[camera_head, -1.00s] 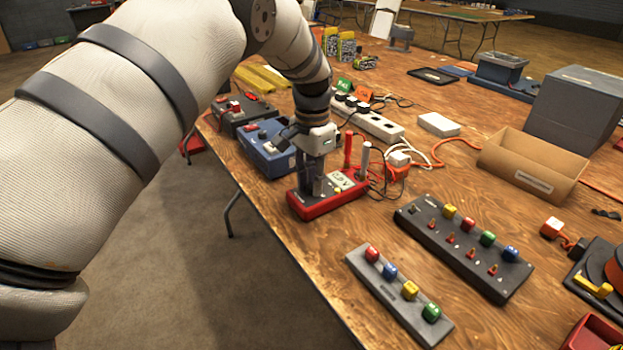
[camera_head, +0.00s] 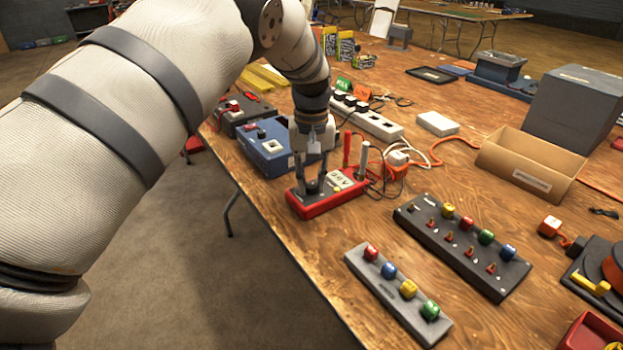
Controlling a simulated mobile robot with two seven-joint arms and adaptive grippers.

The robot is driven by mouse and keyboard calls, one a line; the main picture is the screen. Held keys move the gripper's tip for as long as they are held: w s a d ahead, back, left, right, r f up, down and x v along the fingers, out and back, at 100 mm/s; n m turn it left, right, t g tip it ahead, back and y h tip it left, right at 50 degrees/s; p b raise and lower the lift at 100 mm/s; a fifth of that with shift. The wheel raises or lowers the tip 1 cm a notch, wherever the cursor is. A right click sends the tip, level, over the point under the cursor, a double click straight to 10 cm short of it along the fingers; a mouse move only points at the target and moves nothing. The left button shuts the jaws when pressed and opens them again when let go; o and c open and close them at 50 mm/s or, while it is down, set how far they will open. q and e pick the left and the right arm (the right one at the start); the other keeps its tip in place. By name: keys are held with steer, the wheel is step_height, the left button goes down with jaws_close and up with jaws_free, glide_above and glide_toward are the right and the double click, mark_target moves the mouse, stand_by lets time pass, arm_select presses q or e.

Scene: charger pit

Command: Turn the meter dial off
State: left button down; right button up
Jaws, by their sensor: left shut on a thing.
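The red meter (camera_head: 330,203) lies flat near the table's front left edge. Its small pale display (camera_head: 341,180) is lit, but the text is too small to read surely. My left gripper (camera_head: 311,184) points down over the meter's left part, with its two dark fingers on either side of the dark dial (camera_head: 313,188). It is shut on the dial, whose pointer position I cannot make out. A red probe and a grey probe (camera_head: 363,160) stand upright at the meter's far right end. My right gripper is not in view.
A blue box (camera_head: 262,148) stands close behind the meter. A white power strip (camera_head: 375,122) and cables lie behind and to the right. A dark switch panel (camera_head: 465,245) and a grey strip with coloured knobs (camera_head: 385,290) lie right of the meter, with bare wood between.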

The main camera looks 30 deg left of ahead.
mark_target(311, 186)
arm_select(q)
steer(key=n, duration=0.5)
steer(key=shift+n, duration=0.7)
steer(key=c, duration=1.4)
jaws_free()
step_height(311, 186, up, 12)
steer(key=shift+f, duration=0.1)
